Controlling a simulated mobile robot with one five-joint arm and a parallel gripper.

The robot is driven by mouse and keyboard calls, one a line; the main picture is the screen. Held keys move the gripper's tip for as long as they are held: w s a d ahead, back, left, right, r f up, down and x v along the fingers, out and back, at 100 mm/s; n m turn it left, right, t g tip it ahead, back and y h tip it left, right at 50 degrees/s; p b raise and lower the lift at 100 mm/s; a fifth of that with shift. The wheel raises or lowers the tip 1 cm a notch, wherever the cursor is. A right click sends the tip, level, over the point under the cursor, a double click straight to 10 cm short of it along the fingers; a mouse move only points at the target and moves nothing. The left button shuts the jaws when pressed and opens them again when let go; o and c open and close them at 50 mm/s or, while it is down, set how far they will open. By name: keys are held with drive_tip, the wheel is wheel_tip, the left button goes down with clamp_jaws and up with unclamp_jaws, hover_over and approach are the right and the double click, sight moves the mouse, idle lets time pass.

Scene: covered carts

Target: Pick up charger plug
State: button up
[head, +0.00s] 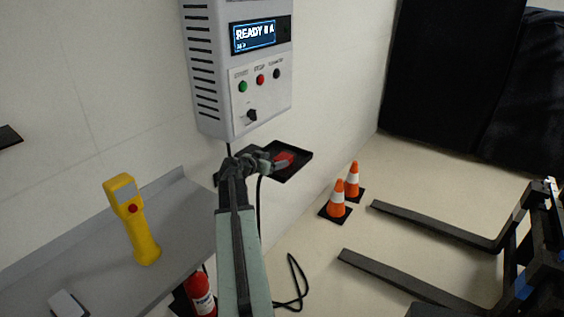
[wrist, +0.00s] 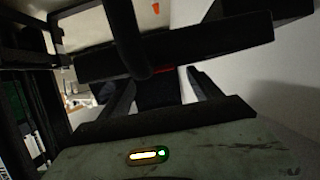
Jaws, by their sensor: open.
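The charger plug, a small red and dark piece (head: 285,159), sits at the black tray (head: 300,170) on the wall below the grey charger box. My gripper (head: 268,162) is at the tray's left part, its tip close to the red piece, open. From the head view I cannot tell whether it touches the plug. In the wrist view a sliver of red (wrist: 163,70) shows behind a dark bar between my fingers; most of the plug is hidden there.
The charger box (head: 240,70) hangs above the tray; a black cable (head: 297,285) trails to the floor. A yellow handheld device (head: 133,220) stands on the grey bench (head: 60,245) at left. A fire extinguisher (head: 200,294), orange cones (head: 338,200) and dark forks (head: 435,225) are around.

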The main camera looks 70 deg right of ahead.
sight(282, 158)
drive_tip(key=b+x, duration=0.1)
drive_tip(key=x, duration=0.4)
drive_tip(key=shift+s, duration=0.1)
drive_tip(key=shift+r, duration=0.1)
clamp_jaws()
